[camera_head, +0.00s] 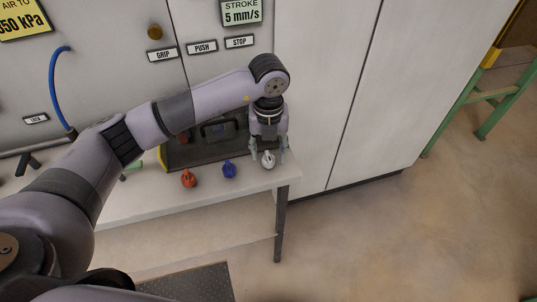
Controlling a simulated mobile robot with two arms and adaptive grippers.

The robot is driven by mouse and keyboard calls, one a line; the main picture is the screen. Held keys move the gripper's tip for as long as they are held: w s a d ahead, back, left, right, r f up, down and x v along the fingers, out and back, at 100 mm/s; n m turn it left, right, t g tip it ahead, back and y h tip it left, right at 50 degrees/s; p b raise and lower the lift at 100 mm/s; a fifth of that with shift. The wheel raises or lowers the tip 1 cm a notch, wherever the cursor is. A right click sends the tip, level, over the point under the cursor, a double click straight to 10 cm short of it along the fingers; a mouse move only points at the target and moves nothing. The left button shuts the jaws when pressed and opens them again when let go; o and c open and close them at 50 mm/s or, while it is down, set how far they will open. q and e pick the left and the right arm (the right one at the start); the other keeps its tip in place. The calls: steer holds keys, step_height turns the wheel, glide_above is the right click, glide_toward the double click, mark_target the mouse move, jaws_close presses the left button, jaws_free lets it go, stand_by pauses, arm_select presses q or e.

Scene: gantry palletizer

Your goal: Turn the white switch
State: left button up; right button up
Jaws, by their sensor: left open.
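The white switch (268,160) stands near the right front corner of the light-coloured table (230,192). My left gripper (269,153) points down over it, with one finger on each side of the switch. The fingers are open; I cannot tell whether they touch it. A blue switch (229,170) and a red switch (188,179) stand in a row to the left of the white one. My right gripper does not show.
A dark panel or tray (182,156) lies behind the switches, partly hidden by my left arm. Grey cabinets (375,90) with labels stand behind the table. A green frame (480,95) stands far right. Open floor (400,235) lies to the right.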

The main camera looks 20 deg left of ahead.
mark_target(269, 158)
arm_select(q)
step_height(269, 158, up, 10)
steer(key=shift+f, duration=0.15)
steer(key=shift+f, duration=0.1)
stand_by(0.5)
